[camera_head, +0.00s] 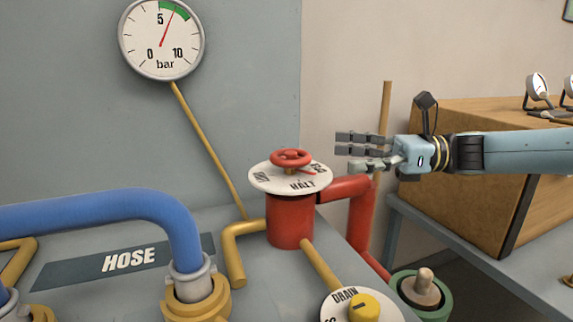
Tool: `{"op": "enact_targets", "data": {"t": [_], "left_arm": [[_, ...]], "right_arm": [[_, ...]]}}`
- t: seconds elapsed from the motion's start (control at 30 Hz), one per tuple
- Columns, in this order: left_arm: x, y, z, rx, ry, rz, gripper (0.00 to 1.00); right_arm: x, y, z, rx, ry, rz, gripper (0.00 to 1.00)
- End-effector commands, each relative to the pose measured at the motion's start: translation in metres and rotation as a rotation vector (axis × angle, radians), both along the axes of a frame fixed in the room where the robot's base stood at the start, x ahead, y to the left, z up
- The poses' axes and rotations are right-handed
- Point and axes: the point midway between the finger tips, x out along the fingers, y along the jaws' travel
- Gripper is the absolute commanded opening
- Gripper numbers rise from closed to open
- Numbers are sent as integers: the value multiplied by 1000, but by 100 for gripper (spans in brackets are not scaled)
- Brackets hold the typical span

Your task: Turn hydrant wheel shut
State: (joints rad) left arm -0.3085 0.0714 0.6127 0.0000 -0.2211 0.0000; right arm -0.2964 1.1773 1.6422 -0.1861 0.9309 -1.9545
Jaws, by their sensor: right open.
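The red hydrant wheel (291,158) sits on top of a white round dial plate (262,180) with lettering, of which "HALT" is readable at the front. The plate caps a red hydrant body (290,222). A red pointer lies on the plate at the wheel's right. My right gripper (352,152) is open and empty, to the right of the wheel and apart from it, fingers pointing left. A pressure gauge (161,40) on the wall has its red needle in the green band, a little above 5 bar. My left gripper is not in view.
A blue hose (110,207) curves down into a brass coupling at the left. A yellow DRAIN knob (364,307) is at the front. A red pipe (358,220) runs beside the hydrant. A wooden crate (455,205) stands on the right-hand table.

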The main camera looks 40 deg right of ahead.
Motion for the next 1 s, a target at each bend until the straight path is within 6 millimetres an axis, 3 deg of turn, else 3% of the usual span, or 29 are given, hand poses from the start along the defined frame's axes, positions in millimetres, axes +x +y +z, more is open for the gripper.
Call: {"op": "enact_targets", "data": {"t": [0.2, 0.4, 0.5, 0.7, 1.0], "left_arm": [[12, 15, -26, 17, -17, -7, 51], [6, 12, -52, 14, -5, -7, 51], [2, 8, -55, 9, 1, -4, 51], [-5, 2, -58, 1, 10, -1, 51], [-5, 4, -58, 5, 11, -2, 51]], "right_arm": [[20, 29, -5, 8, -4, 2, 91], [43, 62, -4, 10, -5, -1, 91], [50, 73, -1, 11, -2, -1, 91], [58, 85, 0, 9, 0, -2, 91], [60, 86, 1, 7, 3, -3, 91]]}}
